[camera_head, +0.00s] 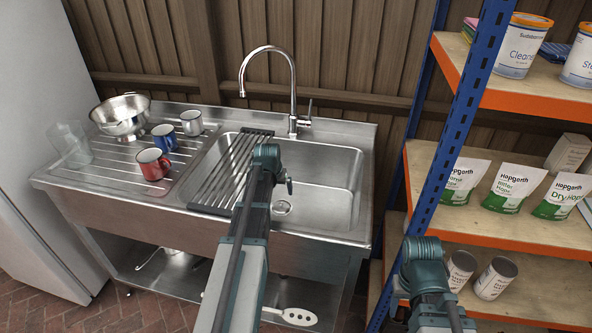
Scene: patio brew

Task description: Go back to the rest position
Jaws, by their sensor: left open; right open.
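My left arm reaches up from the bottom centre, and its teal end with my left gripper (276,172) is over the right side of the black drying rack on the sink. It is open and empty, though its fingers are hard to make out. My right gripper (425,268) is at the lower right, in front of the shelf's blue post. It is open, its fingers mostly hidden by its own body, and I see nothing held there.
The steel sink (325,180) has a drainboard with a red mug (152,164), a blue mug (164,137), a grey mug (191,122), a colander (121,114) and a clear jug (71,145). A shelf (470,225) at right holds hop bags and cans.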

